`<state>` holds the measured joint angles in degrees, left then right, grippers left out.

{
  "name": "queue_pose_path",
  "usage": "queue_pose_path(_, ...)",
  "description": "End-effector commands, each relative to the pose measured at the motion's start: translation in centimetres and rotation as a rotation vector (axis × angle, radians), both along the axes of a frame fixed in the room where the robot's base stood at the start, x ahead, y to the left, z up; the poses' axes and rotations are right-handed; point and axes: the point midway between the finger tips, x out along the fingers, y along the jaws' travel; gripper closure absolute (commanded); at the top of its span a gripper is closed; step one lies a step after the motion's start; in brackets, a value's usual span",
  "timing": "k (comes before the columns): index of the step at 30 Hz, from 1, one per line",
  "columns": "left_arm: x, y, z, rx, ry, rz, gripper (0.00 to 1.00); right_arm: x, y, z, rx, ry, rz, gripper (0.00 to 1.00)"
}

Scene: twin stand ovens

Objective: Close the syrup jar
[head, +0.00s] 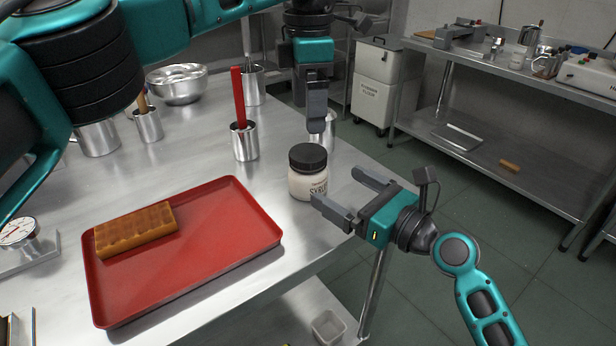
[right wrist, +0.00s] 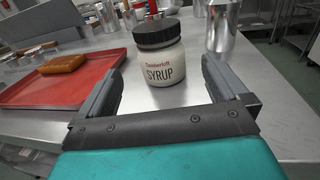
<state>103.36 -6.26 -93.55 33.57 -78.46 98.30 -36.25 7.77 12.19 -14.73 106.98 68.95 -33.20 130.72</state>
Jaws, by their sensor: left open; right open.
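The syrup jar (head: 307,186) is a short cream jar near the table's right edge, upright, labelled SYRUP. Its black ribbed lid (head: 308,157) sits on top; I cannot tell how tightly. The jar (right wrist: 165,68) and lid (right wrist: 155,34) also show in the right wrist view. My right gripper (head: 335,188) is open at the jar's lower right, and in the right wrist view its fingers (right wrist: 160,88) point toward the jar from both sides, with the jar ahead of them. My left gripper (head: 318,122) is open, pointing down, above and slightly right of the lid, not touching it.
A red tray (head: 215,245) with a brown waffle-like block (head: 136,229) lies left of the jar. Metal cups stand behind, one holding a red-handled tool (head: 240,98). A metal cup (head: 323,130) stands just behind the jar. The table edge is close on the right.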

Motion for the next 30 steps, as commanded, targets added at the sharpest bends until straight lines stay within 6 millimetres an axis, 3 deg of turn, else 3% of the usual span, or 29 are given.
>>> queue_pose_path(12,0.0,0.0,0.0,0.000,0.000,0.000,0.08,5.3,5.3,0.1,0.001,-0.001,0.000,0.00)
queue_pose_path(28,0.0,0.0,0.0,0.000,0.000,0.000,0.08,6.4,6.5,0.0,0.000,0.000,0.000,0.00)
queue_pose_path(30,0.0,0.0,0.0,0.000,0.000,0.000,0.08,6.4,6.5,0.0,0.000,0.000,0.000,0.07)
